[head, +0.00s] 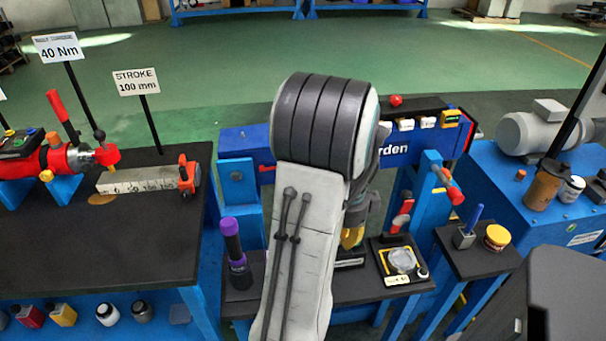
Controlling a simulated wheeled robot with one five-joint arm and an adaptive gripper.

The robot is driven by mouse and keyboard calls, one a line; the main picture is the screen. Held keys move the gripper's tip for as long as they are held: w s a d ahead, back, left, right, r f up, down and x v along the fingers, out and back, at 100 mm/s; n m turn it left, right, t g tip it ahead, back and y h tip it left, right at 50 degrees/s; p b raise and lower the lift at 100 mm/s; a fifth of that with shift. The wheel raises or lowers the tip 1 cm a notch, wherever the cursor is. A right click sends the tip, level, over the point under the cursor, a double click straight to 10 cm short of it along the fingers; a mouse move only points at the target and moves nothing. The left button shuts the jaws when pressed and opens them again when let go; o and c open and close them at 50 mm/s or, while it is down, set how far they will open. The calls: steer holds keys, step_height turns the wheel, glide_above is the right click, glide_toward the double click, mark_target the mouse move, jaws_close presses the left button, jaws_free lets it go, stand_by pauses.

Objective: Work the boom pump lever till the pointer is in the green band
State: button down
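No lever carries a readable boom pump label. On the middle stand, a red-handled lever (402,218) stands upright behind a round dial (402,260) in a yellow-edged black plate. The dial is too small to read its pointer or any green band. A purple-and-black upright grip (232,245) stands at the left of the same shelf. Another red handle (450,185) sticks out from the stand's right post. My arm rises across the middle and hides part of the stand.
The left bench (150,235) holds a red lever (58,105), a red cylinder and a stroke scale. The blue beam (245,145) crosses behind my arm. A small side table (478,258) bears a yellow-topped pot. A motor (545,130) stands on the right bench. Green floor lies open behind.

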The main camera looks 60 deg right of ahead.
steer(key=shift+f+b, duration=3.9)
steer(key=shift+f, duration=0.85)
steer(key=shift+r+p, duration=4.1)
steer(key=shift+r, duration=0.85)
steer(key=shift+r, duration=0.1)
steer(key=shift+w, duration=0.15)
